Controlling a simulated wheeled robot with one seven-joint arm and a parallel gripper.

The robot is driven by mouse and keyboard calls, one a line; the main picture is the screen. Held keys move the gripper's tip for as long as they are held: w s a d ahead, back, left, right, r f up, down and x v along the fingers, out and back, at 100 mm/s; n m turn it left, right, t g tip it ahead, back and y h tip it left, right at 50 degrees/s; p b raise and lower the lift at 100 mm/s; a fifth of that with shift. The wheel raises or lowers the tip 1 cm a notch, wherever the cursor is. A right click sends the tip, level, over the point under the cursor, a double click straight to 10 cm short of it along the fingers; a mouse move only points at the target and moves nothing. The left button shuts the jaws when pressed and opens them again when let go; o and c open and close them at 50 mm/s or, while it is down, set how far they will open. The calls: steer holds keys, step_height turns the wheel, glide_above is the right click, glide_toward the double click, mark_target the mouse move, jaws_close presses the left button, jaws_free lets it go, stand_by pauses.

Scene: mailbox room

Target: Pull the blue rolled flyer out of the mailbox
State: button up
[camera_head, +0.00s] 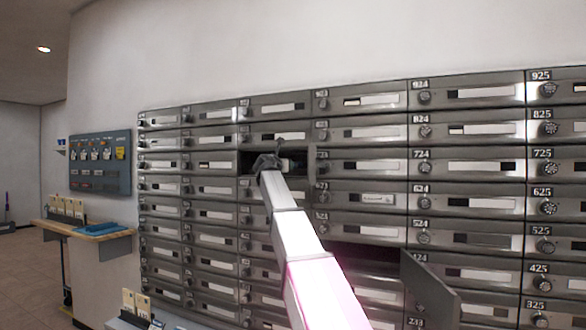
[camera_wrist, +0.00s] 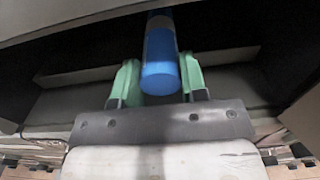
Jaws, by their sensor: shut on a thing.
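The blue rolled flyer (camera_wrist: 160,62) is a blue cylinder with a grey band, its near end facing the wrist camera. It lies between the two green fingertips of my gripper (camera_wrist: 159,80), which is shut on it. The far end of the flyer runs out of the top of the wrist view. In the head view my gripper (camera_head: 270,163) is at the dark opening of an open mailbox (camera_head: 247,161) in the upper middle of the wall. The flyer cannot be made out clearly there, as my gripper and arm cover much of the opening.
Rows of closed grey mailboxes (camera_head: 466,168) surround the opening. A lower mailbox door (camera_head: 430,287) stands open and juts out, right of my arm. A shelf (camera_head: 85,232) with leaflets and a notice board (camera_head: 100,163) are at the left.

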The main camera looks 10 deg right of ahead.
steer(key=shift+r, duration=0.15)
steer(key=v, duration=2)
